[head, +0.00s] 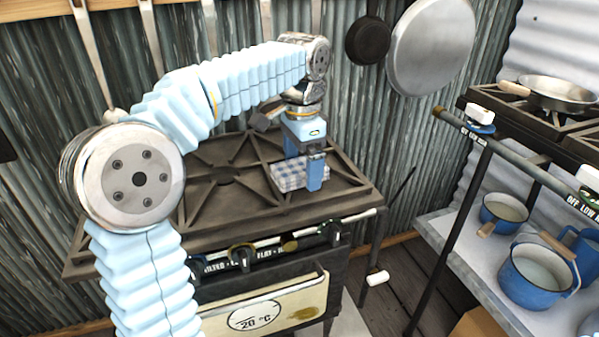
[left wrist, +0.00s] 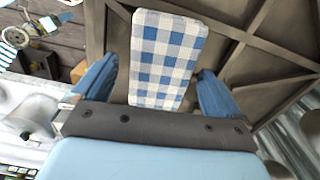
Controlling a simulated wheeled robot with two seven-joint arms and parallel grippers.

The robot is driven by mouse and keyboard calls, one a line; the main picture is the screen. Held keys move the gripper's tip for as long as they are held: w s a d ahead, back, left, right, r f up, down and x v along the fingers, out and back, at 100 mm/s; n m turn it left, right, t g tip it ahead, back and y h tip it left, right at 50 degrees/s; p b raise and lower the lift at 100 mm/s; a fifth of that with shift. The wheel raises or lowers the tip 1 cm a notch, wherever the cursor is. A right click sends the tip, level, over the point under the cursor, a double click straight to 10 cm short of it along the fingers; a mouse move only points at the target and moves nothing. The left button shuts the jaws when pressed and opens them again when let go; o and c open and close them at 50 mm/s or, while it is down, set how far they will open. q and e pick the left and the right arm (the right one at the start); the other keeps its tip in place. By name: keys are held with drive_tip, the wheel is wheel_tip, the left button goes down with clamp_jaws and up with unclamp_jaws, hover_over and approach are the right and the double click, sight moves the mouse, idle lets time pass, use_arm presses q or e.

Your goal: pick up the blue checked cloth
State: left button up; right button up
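The blue checked cloth (head: 287,178) is a folded, blue and white block lying on the right part of the stove's dark grate (head: 228,210). In the left wrist view the cloth (left wrist: 165,58) stretches out between the two blue fingers. My left gripper (head: 303,170) points down at the cloth, one finger at its near right side and the other behind it. The fingers are spread wide, with a gap between the cloth and the left-hand finger in the wrist view. The right-hand finger is close to the cloth; I cannot tell if it touches. My right gripper is not in view.
A corrugated wall with hanging pans (head: 430,48) stands close behind. At the right, a second burner holds a frying pan (head: 556,93), above a shelf with blue pots (head: 538,275).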

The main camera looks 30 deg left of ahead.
sight(302, 165)
use_arm(q)
drive_tip(key=c, duration=1.1)
wheel_tip(302, 165, up, 3)
drive_tip(key=shift+r+p, duration=0.1)
drive_tip(key=shift+p, duration=0.25)
drive_tip(key=s+d+r, duration=0.9)
drive_tip(key=s+r, duration=0.1)
drive_tip(key=shift+s+d, duration=0.15)
drive_tip(key=shift+d, duration=0.1)
drive_tip(key=shift+f, duration=0.1)
drive_tip(key=o, duration=0.5)
drive_tip(key=c, duration=0.4)
